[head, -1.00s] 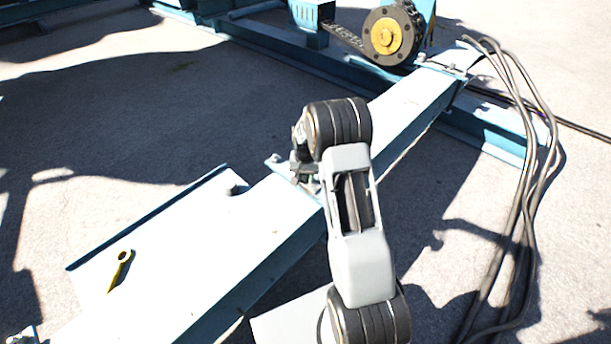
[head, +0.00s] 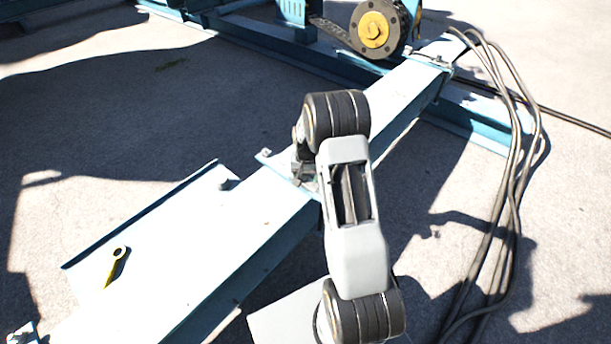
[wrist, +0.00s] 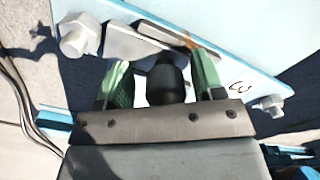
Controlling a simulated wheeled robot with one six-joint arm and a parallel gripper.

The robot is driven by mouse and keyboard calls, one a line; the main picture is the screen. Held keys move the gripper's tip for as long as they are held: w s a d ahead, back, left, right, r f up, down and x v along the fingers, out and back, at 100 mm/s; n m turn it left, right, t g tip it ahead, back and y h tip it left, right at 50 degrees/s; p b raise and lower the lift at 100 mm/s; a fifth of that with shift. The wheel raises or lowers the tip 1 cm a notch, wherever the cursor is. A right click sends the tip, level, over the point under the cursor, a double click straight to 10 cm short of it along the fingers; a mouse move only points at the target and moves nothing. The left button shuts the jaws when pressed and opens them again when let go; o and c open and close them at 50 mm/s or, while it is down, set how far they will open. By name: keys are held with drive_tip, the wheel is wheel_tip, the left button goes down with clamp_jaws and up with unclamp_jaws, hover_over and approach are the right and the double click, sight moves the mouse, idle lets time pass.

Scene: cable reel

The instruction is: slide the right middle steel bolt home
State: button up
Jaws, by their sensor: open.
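My gripper (wrist: 161,64) is open in the wrist view, its two green fingers apart below the edge of a pale blue beam plate (wrist: 225,45). A dark round-ended cylinder (wrist: 165,82) shows between the fingers; I cannot tell whether they touch it. A large steel hex bolt (wrist: 80,36) is at upper left, and a smaller steel bolt (wrist: 270,105) is at right on the plate's lower edge. I cannot tell which one is the right middle bolt. In the head view my arm mostly hides the gripper over the beam (head: 245,235), near a small bolt (head: 265,153).
A reel hub with a yellow centre (head: 375,29) stands at the beam's far end. Black cables (head: 517,160) loop down at right. Bare concrete (head: 110,110) is open on the left.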

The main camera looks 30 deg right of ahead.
sight(307, 185)
wheel_tip(307, 185, up, 14)
drive_tip(key=p, duration=0.3)
drive_tip(key=shift+p, duration=0.3)
drive_tip(key=shift+f, duration=0.1)
idle(0.4)
drive_tip(key=s+a+r+n+t+p, duration=0.1)
drive_tip(key=s+a+r+n+p, duration=0.1)
drive_tip(key=s+a+r+p, duration=0.2)
drive_tip(key=s+a+r+n+t+p, duration=0.1)
drive_tip(key=s+a+r+p, duration=0.4)
drive_tip(key=s+r+p, duration=0.5)
drive_tip(key=s+a+r+n+t+p, duration=0.1)
drive_tip(key=s+a+r+n+p, duration=0.2)
drive_tip(key=r, duration=1.8)
drive_tip(key=s+a+p, duration=0.1)
drive_tip(key=s+p, duration=0.3)
drive_tip(key=p, duration=0.1)
drive_tip(key=shift+s+a+t, duration=0.15)
drive_tip(key=shift+s+t, duration=0.15)
drive_tip(key=shift+s, duration=0.1)
